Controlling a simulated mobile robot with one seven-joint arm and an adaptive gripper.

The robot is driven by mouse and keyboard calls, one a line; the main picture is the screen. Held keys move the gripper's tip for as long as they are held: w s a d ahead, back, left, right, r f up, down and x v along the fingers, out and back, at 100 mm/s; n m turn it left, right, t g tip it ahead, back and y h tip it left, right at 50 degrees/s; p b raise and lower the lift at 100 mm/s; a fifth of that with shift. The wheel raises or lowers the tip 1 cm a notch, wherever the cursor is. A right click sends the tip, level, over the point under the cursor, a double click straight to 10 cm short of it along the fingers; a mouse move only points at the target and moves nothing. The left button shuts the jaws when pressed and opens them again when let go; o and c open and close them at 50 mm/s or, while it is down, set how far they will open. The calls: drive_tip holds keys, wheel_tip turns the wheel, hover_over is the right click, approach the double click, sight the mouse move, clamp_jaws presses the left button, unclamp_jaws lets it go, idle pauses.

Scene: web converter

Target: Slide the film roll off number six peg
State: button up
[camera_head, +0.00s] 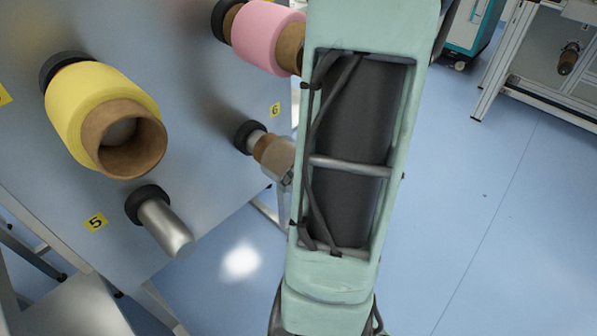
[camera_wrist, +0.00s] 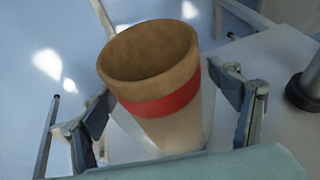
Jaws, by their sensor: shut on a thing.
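The film roll (camera_wrist: 175,125) has a brown cardboard core, a red band and clear film in the wrist view. My gripper (camera_wrist: 163,92) is shut on it, one finger on each side. The core's open end faces the camera, and no peg tip shows inside it. In the head view the roll's brown core (camera_head: 268,150) shows on the line of the number six peg (camera_head: 257,138), below the yellow 6 label (camera_head: 275,110). My arm hides most of the roll and gripper.
A yellow roll (camera_head: 90,98) and a pink roll (camera_head: 258,36) sit on nearby pegs. The bare number five peg (camera_head: 165,228) sticks out at lower left. Open blue floor lies to the right, with a metal-framed table (camera_head: 492,80) at the upper right.

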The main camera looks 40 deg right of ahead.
drive_tip(key=shift+s, duration=0.6)
drive_tip(key=shift+s+d+b, duration=0.1)
drive_tip(key=shift+s+b, duration=0.05)
drive_tip(key=shift+b, duration=0.2)
drive_tip(key=shift+s+d+b, duration=0.15)
drive_tip(key=shift+s+b, duration=0.75)
drive_tip(key=shift+s, duration=1.6)
drive_tip(key=shift+s+d+b, duration=0.2)
drive_tip(key=shift+s+b, duration=0.65)
drive_tip(key=shift+s, duration=1.5)
drive_tip(key=shift+s+b, duration=0.35)
drive_tip(key=shift+s, duration=0.35)
drive_tip(key=s, duration=0.1)
drive_tip(key=s+b, duration=0.1)
drive_tip(key=s, duration=0.2)
drive_tip(key=shift+d, duration=0.25)
